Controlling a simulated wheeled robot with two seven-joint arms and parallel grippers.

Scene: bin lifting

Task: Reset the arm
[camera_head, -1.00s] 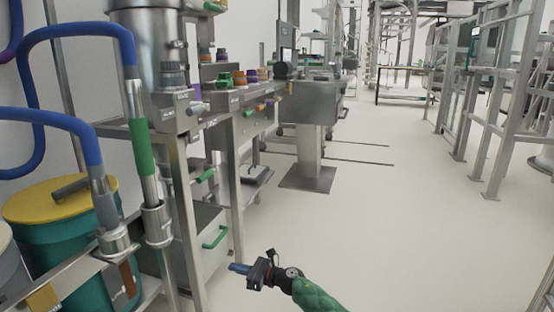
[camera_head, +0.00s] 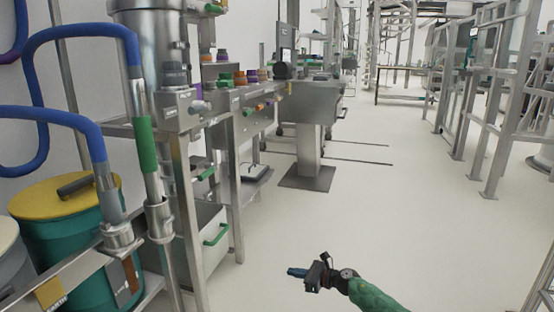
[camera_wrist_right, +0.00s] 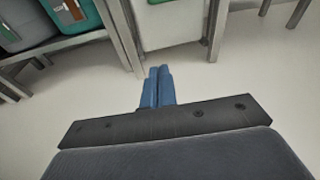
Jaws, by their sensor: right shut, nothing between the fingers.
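My right gripper (camera_head: 297,272) is at the bottom of the head view, on its green-sleeved arm, over the open pale floor. Its blue fingers are together with nothing between them. In the right wrist view the two blue fingers (camera_wrist_right: 157,86) lie side by side, pointing toward the floor and the metal frame. The gripper is apart from the bin with the green handle (camera_head: 215,236), which stands low under the steel frame to its left. My left gripper is not in the head view.
A teal drum with a yellow lid (camera_head: 65,197) and blue hoses (camera_head: 75,119) stand at the left. A steel bench (camera_head: 240,97) with colored caps runs toward the back. Metal railings (camera_head: 505,110) stand at the right. The floor (camera_head: 400,220) in the middle is clear.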

